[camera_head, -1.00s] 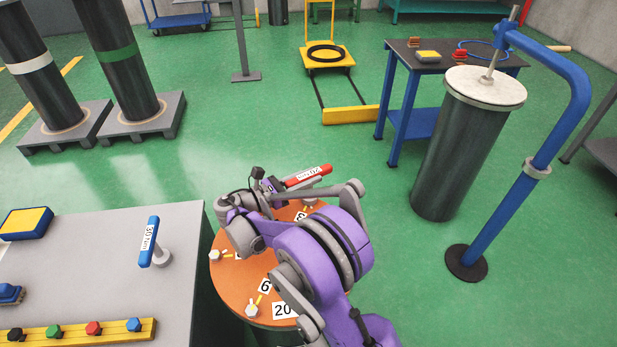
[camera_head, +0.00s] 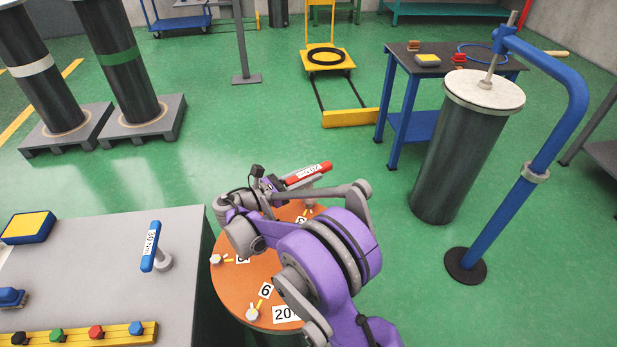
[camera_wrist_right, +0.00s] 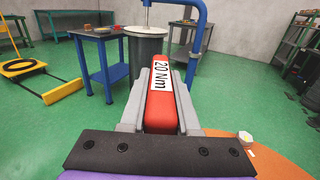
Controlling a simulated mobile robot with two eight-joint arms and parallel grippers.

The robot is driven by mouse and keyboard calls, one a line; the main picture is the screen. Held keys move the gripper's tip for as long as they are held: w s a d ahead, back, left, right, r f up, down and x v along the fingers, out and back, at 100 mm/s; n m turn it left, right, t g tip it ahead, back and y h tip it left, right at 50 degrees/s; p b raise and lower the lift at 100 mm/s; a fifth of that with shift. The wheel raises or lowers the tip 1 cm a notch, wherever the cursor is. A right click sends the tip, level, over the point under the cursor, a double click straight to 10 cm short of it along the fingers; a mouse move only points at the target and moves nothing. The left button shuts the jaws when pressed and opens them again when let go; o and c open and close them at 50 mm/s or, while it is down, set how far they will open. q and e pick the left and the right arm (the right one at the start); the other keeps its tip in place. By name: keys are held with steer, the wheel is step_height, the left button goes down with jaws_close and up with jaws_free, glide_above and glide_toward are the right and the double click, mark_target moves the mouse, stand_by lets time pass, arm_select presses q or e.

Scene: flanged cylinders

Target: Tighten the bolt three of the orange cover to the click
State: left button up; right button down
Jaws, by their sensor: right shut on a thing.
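The orange cover (camera_head: 235,282) lies on a round drum in the lower middle of the head view, partly hidden by my right arm. Pale bolts with yellow marks show at its left (camera_head: 215,259), lower left (camera_head: 252,313) and far right (camera_head: 309,208). A "6" label is readable; I cannot tell which bolt is number three. My right gripper (camera_head: 272,186) is shut on the red wrench (camera_head: 308,174), marked 20 Nm, at the cover's far side. The wrist view shows its handle (camera_wrist_right: 161,108) between the fingers; its working end is hidden. My left gripper is out of view.
A grey bench (camera_head: 110,270) at left holds a blue wrench (camera_head: 151,246) and a yellow rack (camera_head: 75,335) of coloured bolts. A blue post (camera_head: 500,205) and a dark cylinder (camera_head: 460,150) stand at right. Green floor is clear beyond the cover.

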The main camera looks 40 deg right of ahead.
steer(key=shift+r+p, duration=0.8)
steer(key=shift+r, duration=0.95)
